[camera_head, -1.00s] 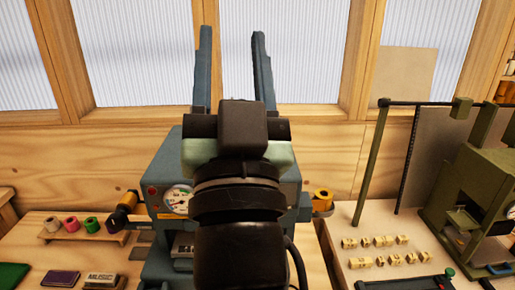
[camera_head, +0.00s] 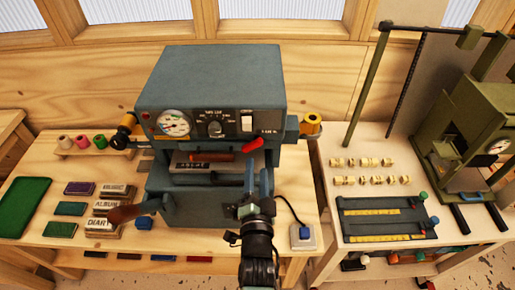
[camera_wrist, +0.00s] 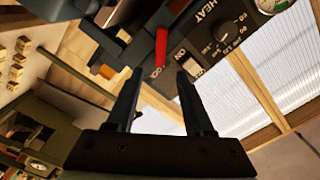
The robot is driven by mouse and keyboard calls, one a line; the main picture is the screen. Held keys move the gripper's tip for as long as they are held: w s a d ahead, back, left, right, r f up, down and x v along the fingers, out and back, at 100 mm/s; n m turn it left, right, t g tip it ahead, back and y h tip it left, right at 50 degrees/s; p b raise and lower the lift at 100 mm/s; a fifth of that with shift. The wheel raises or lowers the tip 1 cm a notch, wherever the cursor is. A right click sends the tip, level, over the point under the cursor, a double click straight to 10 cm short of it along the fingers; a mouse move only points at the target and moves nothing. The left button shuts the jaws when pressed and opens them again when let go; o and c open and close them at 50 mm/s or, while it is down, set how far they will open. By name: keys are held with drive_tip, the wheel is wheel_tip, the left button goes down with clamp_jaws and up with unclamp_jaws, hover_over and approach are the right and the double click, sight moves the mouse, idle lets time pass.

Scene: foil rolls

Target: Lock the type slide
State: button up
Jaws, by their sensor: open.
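The blue-grey stamping press (camera_head: 210,80) stands mid-bench with a dial and HEAT panel. In its front opening is what looks like the type slide (camera_head: 192,166), with small type on it and a red-brown handle (camera_head: 212,157) above. A red lever (camera_head: 252,146) sticks out at the opening's upper right; it also shows in the wrist view (camera_wrist: 161,48). My gripper (camera_head: 259,180) is in front of the press's right side, below the lever. In the wrist view my gripper (camera_wrist: 160,75) is open and empty, with the lever beyond the fingertips, apart from them.
Foil rolls sit on a wooden stand (camera_head: 90,150) at left. A blue-button box (camera_head: 303,236) is at right. The right table holds type pieces, a slotted tray (camera_head: 385,220) and an olive press (camera_head: 470,140).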

sight(257, 146)
drive_tip(key=w+b, duration=0.4)
drive_tip(key=w, duration=0.4)
clamp_jaws()
